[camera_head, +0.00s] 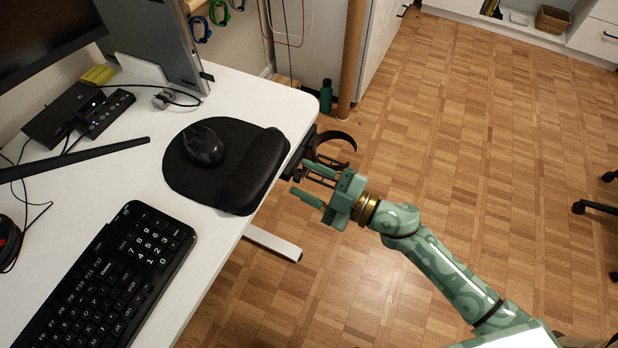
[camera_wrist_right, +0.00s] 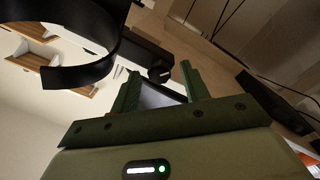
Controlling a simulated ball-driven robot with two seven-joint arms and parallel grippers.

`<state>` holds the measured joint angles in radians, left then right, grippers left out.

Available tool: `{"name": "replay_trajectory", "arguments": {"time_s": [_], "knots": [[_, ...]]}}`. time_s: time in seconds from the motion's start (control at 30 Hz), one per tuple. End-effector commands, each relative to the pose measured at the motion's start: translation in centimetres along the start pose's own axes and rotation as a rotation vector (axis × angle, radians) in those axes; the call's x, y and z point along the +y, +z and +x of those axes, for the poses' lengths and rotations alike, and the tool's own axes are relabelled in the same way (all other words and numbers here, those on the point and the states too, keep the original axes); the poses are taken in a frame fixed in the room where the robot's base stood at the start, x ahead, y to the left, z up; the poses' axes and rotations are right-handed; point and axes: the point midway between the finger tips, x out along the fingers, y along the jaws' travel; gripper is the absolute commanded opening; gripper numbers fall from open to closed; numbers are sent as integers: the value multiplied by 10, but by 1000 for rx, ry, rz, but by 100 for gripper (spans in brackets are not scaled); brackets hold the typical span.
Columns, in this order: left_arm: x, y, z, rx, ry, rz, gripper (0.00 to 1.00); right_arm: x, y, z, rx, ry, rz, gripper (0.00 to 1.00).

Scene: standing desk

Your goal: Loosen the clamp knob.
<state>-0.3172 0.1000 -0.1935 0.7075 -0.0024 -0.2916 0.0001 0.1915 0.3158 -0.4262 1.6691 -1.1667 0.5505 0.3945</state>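A black clamp (camera_head: 301,152) is fixed at the right edge of the white desk, with a curved black hook (camera_head: 340,137) reaching out from it. In the right wrist view, the clamp's small black knob (camera_wrist_right: 160,75) shows in the gap between the fingertips; the hook (camera_wrist_right: 85,72) is at upper left. In the head view I cannot make out the knob. My right gripper (camera_head: 300,178) is open beside the clamp, fingers pointing toward the desk edge. Its fingers also show in the wrist view (camera_wrist_right: 158,79). I cannot tell whether they touch the knob. My left gripper is out of view.
A black mouse pad (camera_head: 215,185) with a mouse (camera_head: 203,146) lies near the clamp. A keyboard (camera_head: 105,285) is at the desk's front. A wooden pole (camera_head: 351,60) and green bottle (camera_head: 326,96) stand beyond the clamp. The parquet floor (camera_head: 490,150) at right is mostly clear.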

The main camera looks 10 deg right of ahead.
Motion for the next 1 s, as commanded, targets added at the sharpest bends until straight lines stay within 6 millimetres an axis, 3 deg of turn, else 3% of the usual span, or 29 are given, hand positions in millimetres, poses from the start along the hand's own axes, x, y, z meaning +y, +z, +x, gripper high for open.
{"name": "replay_trajectory", "arguments": {"time_s": [0.43,0.57,0.67,1.0], "knots": [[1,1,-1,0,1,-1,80,0,-1,0,2,1,0,47],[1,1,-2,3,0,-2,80,0,-1,-8,0,1,2,47],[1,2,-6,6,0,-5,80,1,-2,-24,-1,-1,1,47],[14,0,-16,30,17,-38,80,1,-2,-115,-2,-1,0,47]]}}
